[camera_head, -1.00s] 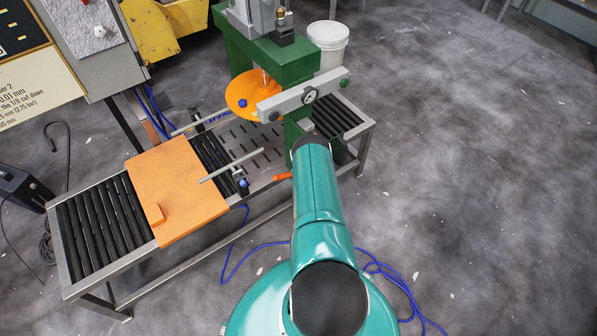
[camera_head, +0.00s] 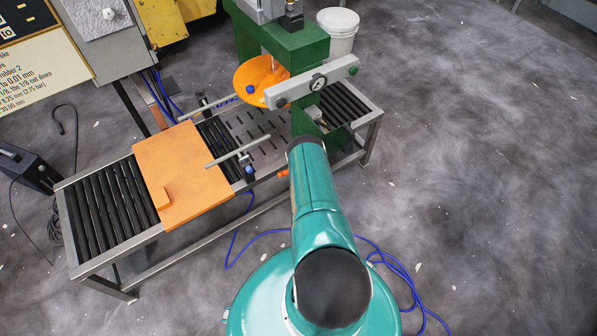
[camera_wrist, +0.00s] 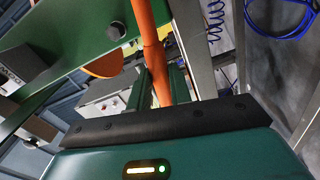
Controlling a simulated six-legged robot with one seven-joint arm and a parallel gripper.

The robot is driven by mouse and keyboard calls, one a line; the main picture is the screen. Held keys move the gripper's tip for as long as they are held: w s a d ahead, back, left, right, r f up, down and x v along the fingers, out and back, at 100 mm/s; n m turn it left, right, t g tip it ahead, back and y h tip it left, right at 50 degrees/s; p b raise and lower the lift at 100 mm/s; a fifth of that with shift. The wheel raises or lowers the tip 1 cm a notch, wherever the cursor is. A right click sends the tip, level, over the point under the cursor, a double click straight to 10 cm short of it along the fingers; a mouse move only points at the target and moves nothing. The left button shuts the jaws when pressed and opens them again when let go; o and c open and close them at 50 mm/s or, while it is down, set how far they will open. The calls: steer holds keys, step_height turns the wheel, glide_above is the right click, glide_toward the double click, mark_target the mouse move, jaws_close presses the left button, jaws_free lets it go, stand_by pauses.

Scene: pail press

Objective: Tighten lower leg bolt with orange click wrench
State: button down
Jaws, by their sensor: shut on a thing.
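The orange click wrench (camera_wrist: 152,45) runs up between the fingers of my gripper (camera_wrist: 160,82) in the wrist view. My gripper is shut on its shaft. In the head view only a small orange end of the wrench (camera_head: 283,173) shows left of my arm; my arm hides the gripper. The green press (camera_head: 305,113) stands over the roller table, its near leg just beyond my arm's end. A round dark bolt-like head (camera_wrist: 116,31) shows on a green beam in the wrist view. I cannot make out the lower leg bolt or whether the wrench touches it.
The roller table (camera_head: 87,215) carries an orange board (camera_head: 185,175) at left. A grey bar with a gauge (camera_head: 318,83) crosses the press front, beside an orange funnel (camera_head: 256,80). A white bucket (camera_head: 338,32) stands behind. Blue hose (camera_head: 385,262) lies on the floor; floor at right is clear.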

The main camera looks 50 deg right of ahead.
steer(key=shift+v, duration=2.3)
